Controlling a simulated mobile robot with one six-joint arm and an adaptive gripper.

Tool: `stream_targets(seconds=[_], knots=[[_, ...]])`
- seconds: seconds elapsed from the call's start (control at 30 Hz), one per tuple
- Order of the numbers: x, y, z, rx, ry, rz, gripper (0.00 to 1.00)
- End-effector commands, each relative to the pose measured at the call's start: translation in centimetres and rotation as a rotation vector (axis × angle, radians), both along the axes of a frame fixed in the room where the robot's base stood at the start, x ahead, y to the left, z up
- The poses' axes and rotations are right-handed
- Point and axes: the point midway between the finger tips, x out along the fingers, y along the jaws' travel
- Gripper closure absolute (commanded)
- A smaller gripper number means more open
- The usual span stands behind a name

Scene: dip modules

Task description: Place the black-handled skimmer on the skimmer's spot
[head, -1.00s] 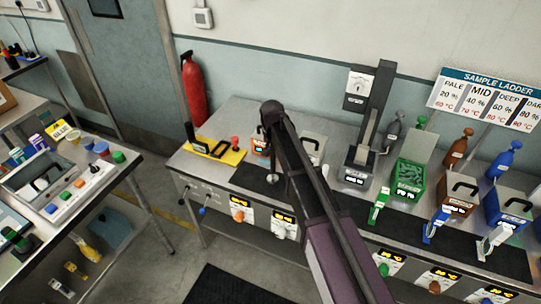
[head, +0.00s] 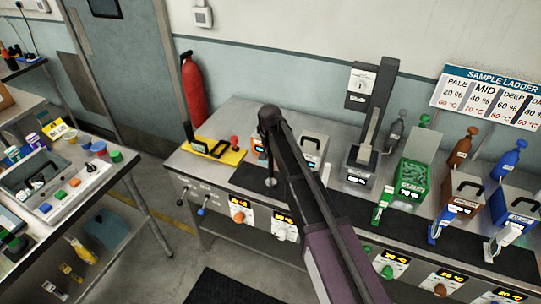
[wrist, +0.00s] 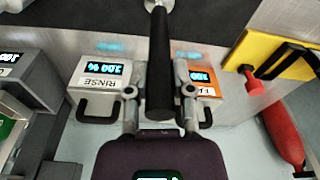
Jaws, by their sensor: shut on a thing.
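My gripper (wrist: 160,95) is shut on the black handle (wrist: 160,62) of the skimmer, one finger on each side in the wrist view. The skimmer's metal end (wrist: 159,5) runs off the top edge there. In the head view a small metal part (head: 270,182), likely the skimmer's end, shows below my arm above the dark mat; my arm hides the gripper and handle. A yellow plate (head: 228,155) with a black holder and red knob lies at the bench's left end. I cannot tell which place is the skimmer's spot.
The rinse tank (wrist: 98,82) and an orange-labelled tank (wrist: 205,80) stand close under my gripper. Green (head: 413,178), brown (head: 463,190) and blue (head: 512,208) tanks stand to the right. A red extinguisher (head: 194,90) stands behind the bench's left end.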

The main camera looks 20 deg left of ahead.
Motion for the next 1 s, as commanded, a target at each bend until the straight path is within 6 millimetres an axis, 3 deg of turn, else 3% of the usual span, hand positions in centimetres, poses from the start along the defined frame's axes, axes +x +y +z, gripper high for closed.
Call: stream_targets(seconds=[0.27,0.3,0.4,1.0], knots=[[0.02,-0.04,-0.32,0.0,0.0,-0.001,1.0],[0.02,-0.04,-0.33,0.0,0.0,-0.001,0.67],[0.04,-0.06,-0.24,0.0,0.0,-0.001,0.37],[0.06,-0.11,0.25,0.0,0.0,-0.002,0.35]])
